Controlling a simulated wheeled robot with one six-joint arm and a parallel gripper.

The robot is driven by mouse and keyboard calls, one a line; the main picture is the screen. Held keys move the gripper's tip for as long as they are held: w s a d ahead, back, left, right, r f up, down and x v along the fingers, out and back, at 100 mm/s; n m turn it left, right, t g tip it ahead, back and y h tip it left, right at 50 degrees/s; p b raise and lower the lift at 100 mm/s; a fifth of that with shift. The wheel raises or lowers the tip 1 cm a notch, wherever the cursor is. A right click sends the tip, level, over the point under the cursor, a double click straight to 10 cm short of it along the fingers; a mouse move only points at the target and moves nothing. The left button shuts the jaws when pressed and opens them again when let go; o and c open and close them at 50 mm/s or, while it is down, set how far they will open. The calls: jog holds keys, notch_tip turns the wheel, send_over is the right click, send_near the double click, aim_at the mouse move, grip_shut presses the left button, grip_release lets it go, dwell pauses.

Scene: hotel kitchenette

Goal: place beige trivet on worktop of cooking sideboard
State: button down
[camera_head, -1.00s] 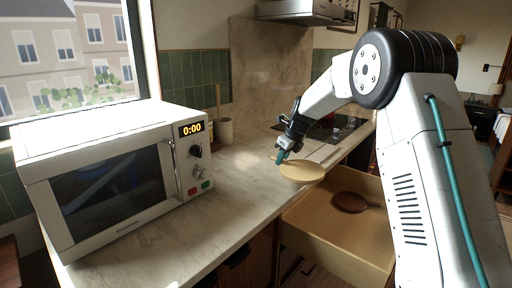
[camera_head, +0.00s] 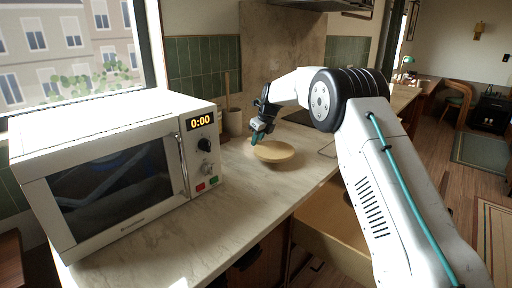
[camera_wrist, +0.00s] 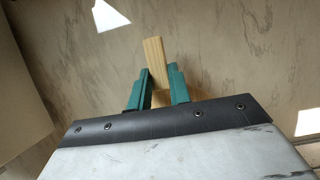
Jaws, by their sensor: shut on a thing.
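The beige trivet (camera_head: 275,152) is a flat round disc in the head view, over the worktop (camera_head: 215,220) to the right of the microwave. My gripper (camera_head: 254,140) holds it at its left edge. In the wrist view, a narrow strip of the beige trivet (camera_wrist: 155,60) sticks out between the two teal fingers of my gripper (camera_wrist: 157,85), which are shut on it. The worktop's marble surface (camera_wrist: 230,50) lies behind it. The trivet looks roughly level and low; I cannot tell whether it touches the worktop.
The white microwave (camera_head: 110,165) fills the left of the worktop. A utensil pot (camera_head: 233,121) stands near the back wall. An open drawer (camera_head: 330,222) juts out below the front edge, partly behind my arm. The worktop between microwave and trivet is clear.

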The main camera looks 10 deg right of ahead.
jog(key=shift+w+a+f, duration=0.1)
jog(key=shift+w+a, duration=0.3)
jog(key=shift+a, duration=0.05)
jog(key=shift+d+f, duration=0.1)
jog(key=shift+f, duration=1.55)
jog(key=c, duration=1.3)
grip_release()
jog(key=shift+s+f, duration=0.1)
jog(key=shift+f, duration=0.05)
